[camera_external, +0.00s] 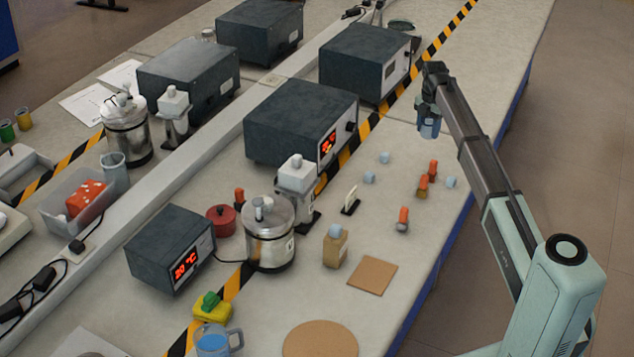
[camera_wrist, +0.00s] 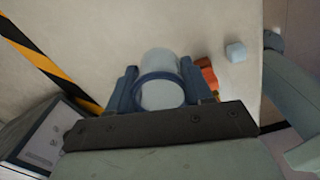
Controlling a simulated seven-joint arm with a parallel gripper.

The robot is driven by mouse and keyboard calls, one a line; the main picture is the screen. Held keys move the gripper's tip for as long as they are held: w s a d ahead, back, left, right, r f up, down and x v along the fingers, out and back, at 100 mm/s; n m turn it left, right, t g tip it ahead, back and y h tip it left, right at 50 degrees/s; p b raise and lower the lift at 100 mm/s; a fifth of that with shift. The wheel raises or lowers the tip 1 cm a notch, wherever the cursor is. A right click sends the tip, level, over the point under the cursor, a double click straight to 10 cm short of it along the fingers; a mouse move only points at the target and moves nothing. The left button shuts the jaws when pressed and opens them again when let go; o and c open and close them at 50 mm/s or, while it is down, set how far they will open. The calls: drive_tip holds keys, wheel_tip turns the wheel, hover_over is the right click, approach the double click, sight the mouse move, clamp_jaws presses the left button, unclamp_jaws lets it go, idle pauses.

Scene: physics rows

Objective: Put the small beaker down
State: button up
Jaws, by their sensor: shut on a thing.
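My gripper (camera_external: 428,106) is at the far right part of the bench and points down. It is shut on the small beaker (camera_external: 429,127), a bluish clear vessel seen just below the fingers. In the wrist view the beaker (camera_wrist: 161,82) sits between the two fingers of my gripper (camera_wrist: 162,92), with its round rim facing the camera. The beaker looks upright. I cannot tell whether its base touches the bench top (camera_external: 470,110) or hangs a little above it.
A dark instrument box (camera_external: 365,62) stands left of my gripper, beyond a yellow-black tape line (camera_external: 370,128). Bare bench lies around the beaker; the bench edge is to the right.

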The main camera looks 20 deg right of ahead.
sight(424, 161)
drive_tip(key=shift+f, duration=4.95)
drive_tip(key=shift+f, duration=0.1)
drive_tip(key=o, duration=1)
wheel_tip(424, 161, up, 12)
drive_tip(key=shift+r, duration=0.1)
